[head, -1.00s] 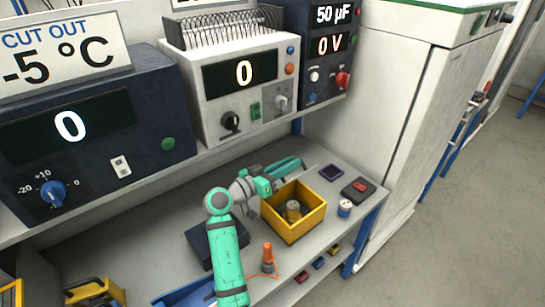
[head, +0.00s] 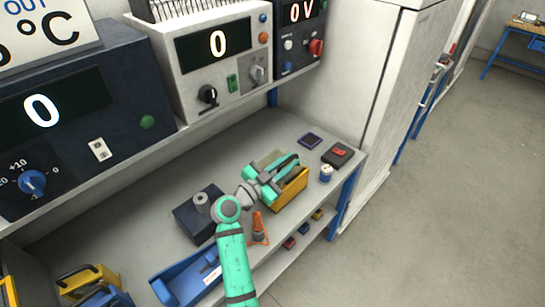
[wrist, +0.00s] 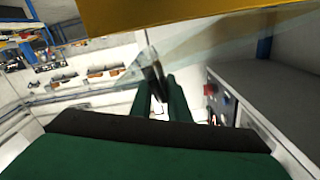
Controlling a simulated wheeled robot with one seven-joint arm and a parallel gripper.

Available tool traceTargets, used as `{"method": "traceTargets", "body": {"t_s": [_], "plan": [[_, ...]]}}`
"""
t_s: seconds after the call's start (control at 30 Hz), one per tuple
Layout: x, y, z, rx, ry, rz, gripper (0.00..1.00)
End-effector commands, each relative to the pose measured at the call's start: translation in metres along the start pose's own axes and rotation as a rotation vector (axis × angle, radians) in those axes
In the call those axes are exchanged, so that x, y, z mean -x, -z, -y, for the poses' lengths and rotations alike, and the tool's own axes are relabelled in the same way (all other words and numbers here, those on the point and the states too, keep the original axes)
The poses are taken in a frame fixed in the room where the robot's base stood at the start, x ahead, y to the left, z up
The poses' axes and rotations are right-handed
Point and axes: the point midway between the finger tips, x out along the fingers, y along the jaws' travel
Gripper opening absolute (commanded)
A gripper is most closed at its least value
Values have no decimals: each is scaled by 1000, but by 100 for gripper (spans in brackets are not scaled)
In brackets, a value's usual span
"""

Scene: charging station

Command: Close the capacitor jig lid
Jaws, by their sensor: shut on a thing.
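The capacitor jig is a yellow box (head: 291,193) on the bench in the head view. My gripper (head: 287,170) is over it, and my green hand hides most of its inside and the capacitor. In the wrist view, a yellow wall (wrist: 200,12) fills the top, with a clear panel (wrist: 190,42) that looks like the lid below it. My green gripper fingers (wrist: 157,92) are shut on a dark strip (wrist: 152,68), which appears to be the lid's handle. I cannot tell whether the lid touches the box rim.
A dark block (head: 190,222) with a grey ring and an orange probe (head: 258,226) are near my arm. A blue-and-white can (head: 326,173) and a dark box with a red top (head: 338,155) stand right of the jig. Instruments (head: 222,60) line the shelf above.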

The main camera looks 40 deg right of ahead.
Motion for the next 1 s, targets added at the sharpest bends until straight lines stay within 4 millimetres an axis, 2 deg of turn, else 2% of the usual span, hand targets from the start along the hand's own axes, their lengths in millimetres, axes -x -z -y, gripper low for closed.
{"method": "traceTargets", "body": {"t_s": [0.1, 0.67, 0.7, 0.73, 1.0], "plan": [[-2, -7, -3, 3, 3, 7, 0], [-5, -8, -8, 1, -3, 3, 0], [-5, -7, -8, 0, -2, 3, 22], [-5, -7, -8, 1, -2, 3, 28], [-7, -5, -11, 1, -10, -2, 28]]}}
